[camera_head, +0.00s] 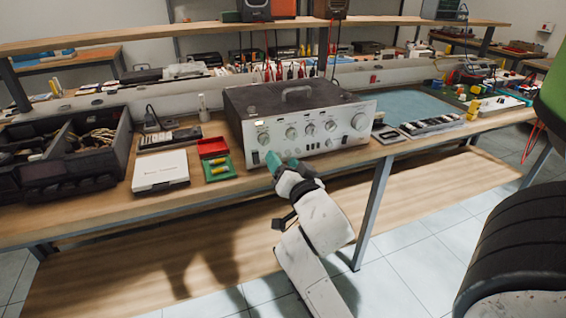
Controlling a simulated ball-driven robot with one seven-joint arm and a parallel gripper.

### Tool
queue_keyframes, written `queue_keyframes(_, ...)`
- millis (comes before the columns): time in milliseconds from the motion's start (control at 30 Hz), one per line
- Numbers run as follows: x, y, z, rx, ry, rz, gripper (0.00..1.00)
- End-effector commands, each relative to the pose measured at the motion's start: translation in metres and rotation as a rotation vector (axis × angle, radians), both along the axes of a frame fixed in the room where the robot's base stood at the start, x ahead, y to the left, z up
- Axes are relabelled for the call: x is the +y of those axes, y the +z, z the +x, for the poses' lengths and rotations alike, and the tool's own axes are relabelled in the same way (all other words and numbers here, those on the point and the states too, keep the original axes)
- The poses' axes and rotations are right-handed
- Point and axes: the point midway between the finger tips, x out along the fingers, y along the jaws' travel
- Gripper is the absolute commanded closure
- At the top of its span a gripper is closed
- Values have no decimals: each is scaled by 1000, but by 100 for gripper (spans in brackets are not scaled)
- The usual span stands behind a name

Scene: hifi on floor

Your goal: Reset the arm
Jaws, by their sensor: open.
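My gripper (280,163) has teal fingers and sits at the end of my white arm. It is at the front edge of the workbench, just in front of the lower left of the grey amplifier-like unit (306,136). The gripper is open, and I see nothing held in it. The fingertips are small in view, and I cannot tell whether they touch the unit. My arm reaches up from the lower middle of the picture, over the floor and the bench edge.
The wooden workbench (228,187) carries a white box (160,170), red and green trays (218,166) and a black bin of cables (75,150). A blue-green mat (415,104) lies right. Tiled floor (420,245) is open between.

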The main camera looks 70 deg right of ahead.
Motion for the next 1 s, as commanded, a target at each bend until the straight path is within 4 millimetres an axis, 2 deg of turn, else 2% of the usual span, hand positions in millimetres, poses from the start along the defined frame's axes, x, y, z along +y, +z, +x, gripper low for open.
queue_keyframes(433,0,0,0,0,0,0,41)
queue_keyframes(567,19,-20,11,142,44,60,41)
queue_keyframes(667,52,-55,18,364,128,132,41)
queue_keyframes(767,100,-95,16,642,269,196,41)
queue_keyframes(900,174,-141,-12,1029,530,243,41)
queue_keyframes(1000,219,-160,-42,1261,724,248,41)
